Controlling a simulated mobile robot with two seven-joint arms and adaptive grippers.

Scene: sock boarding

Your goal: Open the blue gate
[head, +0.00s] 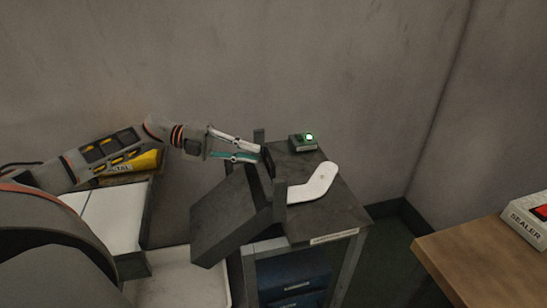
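Dark blue panels (293,272) with pale label strips show in the frame under the dark stand's top; I cannot tell whether one is the gate or whether it is open. My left gripper (259,155) is above and behind them, near the back left of the stand's top. Its pale upper finger and teal-edged lower finger are apart, with no object clearly between them. The fingertips are close to a small dark upright plate (268,161); contact is unclear. My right gripper is out of view.
A white sock-shaped form (315,186) lies on the stand's top (333,215). Behind it is a small box with a green light (303,142). A tilted dark slab (228,216) stands at left. A wooden table (480,262) with a sealer (527,220) is at right.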

